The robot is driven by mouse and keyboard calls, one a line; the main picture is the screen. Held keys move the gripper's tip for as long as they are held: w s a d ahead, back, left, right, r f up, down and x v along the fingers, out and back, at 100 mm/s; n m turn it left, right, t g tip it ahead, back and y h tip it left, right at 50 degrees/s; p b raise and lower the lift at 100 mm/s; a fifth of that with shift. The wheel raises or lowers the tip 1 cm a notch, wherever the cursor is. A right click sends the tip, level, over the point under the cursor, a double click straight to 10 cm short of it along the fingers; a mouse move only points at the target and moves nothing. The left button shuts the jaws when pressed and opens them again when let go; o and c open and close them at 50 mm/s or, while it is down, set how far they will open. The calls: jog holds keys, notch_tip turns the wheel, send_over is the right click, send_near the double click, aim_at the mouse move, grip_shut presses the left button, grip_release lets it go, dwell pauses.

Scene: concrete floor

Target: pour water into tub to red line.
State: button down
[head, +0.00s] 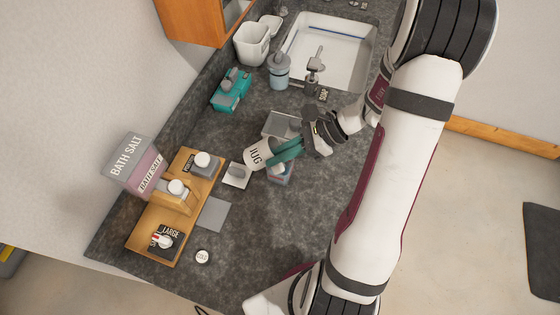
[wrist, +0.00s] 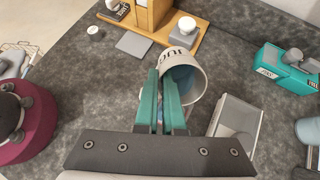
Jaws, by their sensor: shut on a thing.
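My gripper (head: 283,151) has teal fingers shut on the white jug (head: 257,154), which is marked JUG. The jug is held above the grey counter and looks tilted. In the wrist view the fingers (wrist: 163,90) meet the side of the jug (wrist: 197,82). A grey open-topped tub (head: 281,122) stands just behind the jug in the head view, and to its right in the wrist view (wrist: 238,122). A small container (head: 283,175) with a bluish part shows partly below the fingers. I cannot make out a red line, any water level or a stream.
A wooden tray (head: 147,222) with several labelled pieces and a bath salt box (head: 132,164) stand at left. A teal device (head: 231,90), a bottle (head: 279,72) and the sink (head: 366,62) are behind. The front counter is mostly clear.

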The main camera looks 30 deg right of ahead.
aim_at(267, 158)
jog(key=shift+f, duration=0.2)
dwell(0.6)
jog(key=shift+d+r+t+y, duration=0.1)
jog(key=shift+d+t+y, duration=0.1)
jog(key=shift+y, duration=0.3)
jog(key=shift+d+t+y, duration=0.1)
jog(key=shift+t+y, duration=0.1)
jog(key=shift+y, duration=0.3)
dwell(1.4)
jog(key=shift+s+f+y, duration=0.1)
jog(key=shift+f+y, duration=0.3)
jog(key=shift+y, duration=0.1)
dwell(1.0)
